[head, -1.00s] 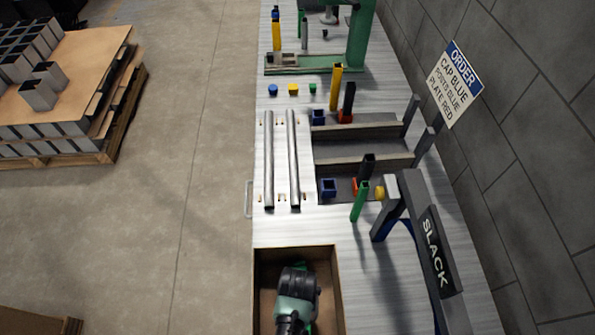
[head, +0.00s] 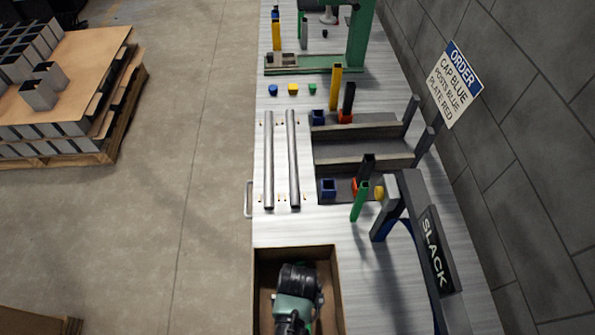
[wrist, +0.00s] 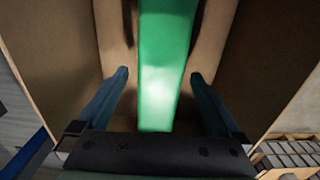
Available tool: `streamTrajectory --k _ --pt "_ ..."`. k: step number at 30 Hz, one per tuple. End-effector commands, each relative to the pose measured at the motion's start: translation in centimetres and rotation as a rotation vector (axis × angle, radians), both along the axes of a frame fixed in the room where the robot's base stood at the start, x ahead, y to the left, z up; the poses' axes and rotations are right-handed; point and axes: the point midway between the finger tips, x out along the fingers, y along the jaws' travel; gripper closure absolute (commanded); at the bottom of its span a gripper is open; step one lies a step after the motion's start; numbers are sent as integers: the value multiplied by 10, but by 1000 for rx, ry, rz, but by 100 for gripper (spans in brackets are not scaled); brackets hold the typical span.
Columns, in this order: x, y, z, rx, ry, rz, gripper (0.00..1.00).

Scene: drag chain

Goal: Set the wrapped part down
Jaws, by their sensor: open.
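A long green part (wrist: 166,60) lies between the two fingers of my gripper (wrist: 158,78) in the wrist view. The fingers are spread, with a gap showing on each side of the green part. I cannot tell whether this is the wrapped part; no separate wrapping is clear. My gripper is down in an open brown box (head: 336,262) at the near end of the bench in the head view. The box walls also show on both sides in the wrist view.
Two silver tubes (head: 293,150) lie on the bench (head: 283,232) beyond the box. A dark stepped rack (head: 365,153) holds coloured posts and blocks. A green post (head: 360,202) and the SLACK sign (head: 434,252) stand to the right. A grey wall is further right.

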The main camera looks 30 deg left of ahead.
Motion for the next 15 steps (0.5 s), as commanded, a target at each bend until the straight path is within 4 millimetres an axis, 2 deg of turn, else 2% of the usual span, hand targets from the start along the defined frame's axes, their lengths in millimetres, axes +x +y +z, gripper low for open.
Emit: streamTrajectory --k 9,15 --pt "1 0 63 1 -4 0 0" --pt "1 0 92 1 -3 0 0"
